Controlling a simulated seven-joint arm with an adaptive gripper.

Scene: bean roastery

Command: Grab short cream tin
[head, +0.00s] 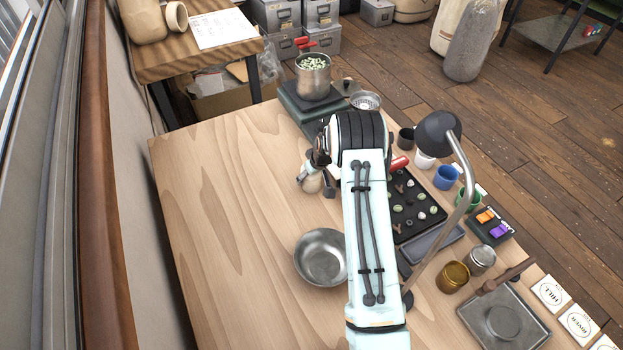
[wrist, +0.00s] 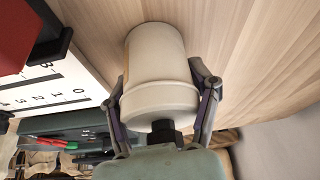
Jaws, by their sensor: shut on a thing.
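The short cream tin (wrist: 160,70) is a plain off-white cylinder with a ridge around it, in the middle of the wrist view. My gripper (wrist: 163,92) has one finger on each side of the tin and is shut on it. In the head view my gripper (head: 314,178) is at the middle of the wooden table, and the tin (head: 312,184) shows only in small part there, largely hidden by my arm. I cannot tell whether the tin touches the table.
A steel bowl (head: 321,257) lies in front of my gripper. A pot of beans (head: 313,77) stands on a dark scale behind it. A black sorting tray (head: 412,212), cups and a lamp (head: 438,134) crowd the right. The wooden table (head: 215,210) is clear on the left.

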